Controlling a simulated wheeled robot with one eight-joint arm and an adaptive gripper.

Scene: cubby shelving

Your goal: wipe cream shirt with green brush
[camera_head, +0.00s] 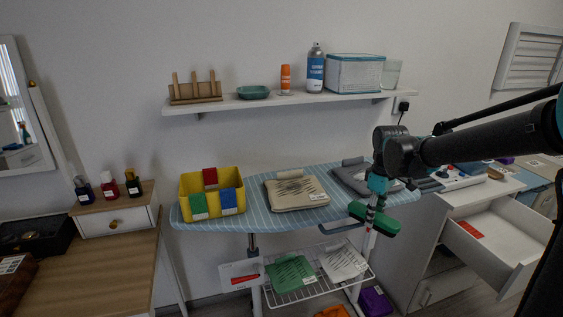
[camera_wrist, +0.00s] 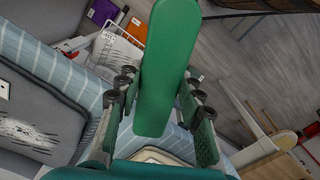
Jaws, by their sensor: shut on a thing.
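The cream shirt (camera_head: 297,193) lies folded on the blue striped ironing board (camera_head: 325,215), with dark streaks across its top and a white label. My gripper (camera_head: 374,212) is shut on the green brush (camera_head: 383,222), held in the air in front of the board's right part, right of and apart from the cream shirt. In the wrist view the green brush (camera_wrist: 168,60) stands between the two fingers of my gripper (camera_wrist: 160,118). A cream edge shows low in that view behind my gripper, too little to name surely.
A yellow bin (camera_head: 186,189) with red, green and blue items stands left of the cream shirt. A grey folded garment (camera_head: 350,172) lies to its right, partly behind my arm. A wire rack (camera_head: 268,292) holds folded cloths below. An open drawer (camera_head: 497,240) juts out at right.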

